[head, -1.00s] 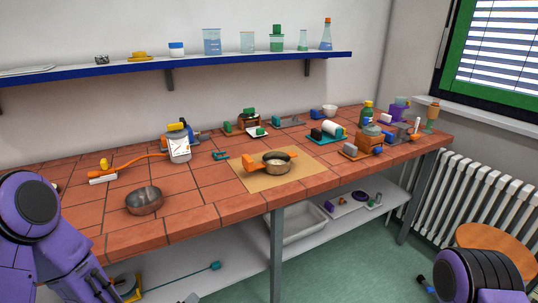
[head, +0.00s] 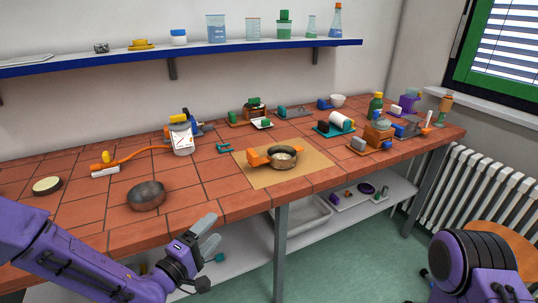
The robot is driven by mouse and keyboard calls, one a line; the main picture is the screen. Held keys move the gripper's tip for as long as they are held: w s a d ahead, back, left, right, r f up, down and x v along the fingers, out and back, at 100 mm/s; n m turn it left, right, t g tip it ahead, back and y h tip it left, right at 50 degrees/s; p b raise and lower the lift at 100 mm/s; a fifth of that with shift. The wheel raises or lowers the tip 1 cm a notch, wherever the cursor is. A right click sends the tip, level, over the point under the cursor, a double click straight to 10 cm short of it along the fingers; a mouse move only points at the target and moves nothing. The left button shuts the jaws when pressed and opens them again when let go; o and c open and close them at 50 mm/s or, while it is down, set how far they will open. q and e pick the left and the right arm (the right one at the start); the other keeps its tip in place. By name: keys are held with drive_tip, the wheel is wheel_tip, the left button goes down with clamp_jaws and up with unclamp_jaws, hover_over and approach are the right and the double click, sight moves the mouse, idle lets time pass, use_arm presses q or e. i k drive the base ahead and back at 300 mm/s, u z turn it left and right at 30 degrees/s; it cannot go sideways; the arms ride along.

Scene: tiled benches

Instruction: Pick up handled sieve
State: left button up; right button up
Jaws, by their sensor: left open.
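A round brownish vessel with an orange handle (head: 284,158), which looks like the handled sieve, sits on a tan mat (head: 312,172) at the middle of the tiled bench. Its handle points left, and pale contents or a pale bottom show inside; I cannot make out any mesh. My left gripper (head: 211,236) is open and empty, in front of the bench's front edge. It is to the left of and nearer than the vessel, well apart from it. My right gripper is not in view; only part of my right arm shows at lower right.
A dark metal bowl (head: 146,196) stands left of the mat, near the front edge. Several items crowd the bench's right end. Tiles between bowl and mat are clear.

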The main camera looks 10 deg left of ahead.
sight(281, 157)
drive_tip(key=i, duration=0.85)
drive_tip(key=z, duration=0.05)
